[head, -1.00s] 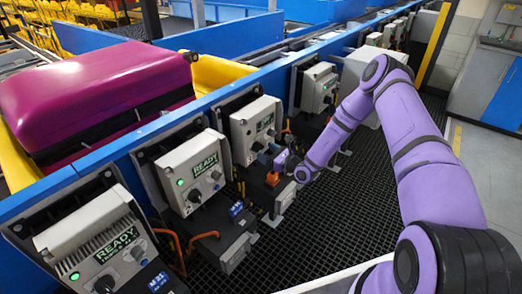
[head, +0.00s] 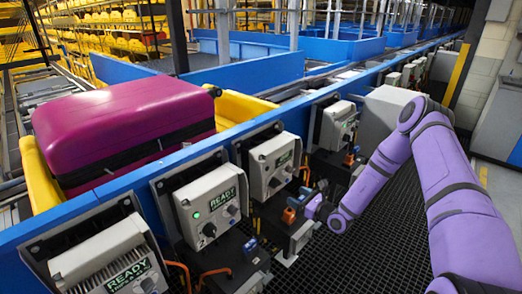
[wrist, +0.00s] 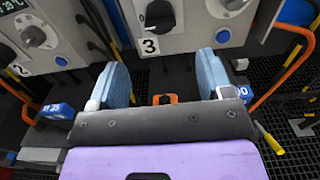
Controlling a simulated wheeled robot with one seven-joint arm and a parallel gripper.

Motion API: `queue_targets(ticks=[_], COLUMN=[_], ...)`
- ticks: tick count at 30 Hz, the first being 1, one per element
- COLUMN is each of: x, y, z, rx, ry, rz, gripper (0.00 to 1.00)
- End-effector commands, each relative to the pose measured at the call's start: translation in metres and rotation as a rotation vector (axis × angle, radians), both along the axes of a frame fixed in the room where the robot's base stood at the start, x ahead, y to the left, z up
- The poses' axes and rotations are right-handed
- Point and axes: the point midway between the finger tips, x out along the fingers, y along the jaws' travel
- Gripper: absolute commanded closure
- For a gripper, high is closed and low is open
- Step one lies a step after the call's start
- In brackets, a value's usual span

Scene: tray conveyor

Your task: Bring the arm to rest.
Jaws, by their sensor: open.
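My gripper (wrist: 164,82) shows in the wrist view with its two blue fingers wide apart and nothing held between them. A grey control box with a dark knob and the number 3 (wrist: 185,22) lies just beyond the fingertips. An orange latch-like part (wrist: 164,99) shows low between the fingers, apart from both. In the head view my purple arm reaches from the right, bent at the elbow, and my gripper (head: 313,208) is low in front of the row of control boxes, small and partly hidden there.
Control boxes with green READY displays (head: 210,200) line the blue conveyor rail (head: 115,190). A magenta suitcase (head: 120,120) lies in a yellow tray (head: 38,172) behind it. Orange hoses (wrist: 300,58) and cables hang beside the boxes. Dark grating floor (head: 345,262) is open below the arm.

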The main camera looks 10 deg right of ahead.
Motion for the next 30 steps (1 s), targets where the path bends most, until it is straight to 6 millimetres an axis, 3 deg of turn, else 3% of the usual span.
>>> queue_targets(ticks=[5,14,21,30], x=[0.001,-0.018,-0.053,-0.109], y=[0.008,0.042,0.067,0.085], z=[0.029,0.132,0.204,0.278], rx=[-0.039,-0.225,-0.403,-0.66], ry=[-0.044,-0.195,-0.302,-0.416], rz=[0.079,0.398,0.645,0.917], gripper=[0.27,0.27,0.27,0.27])
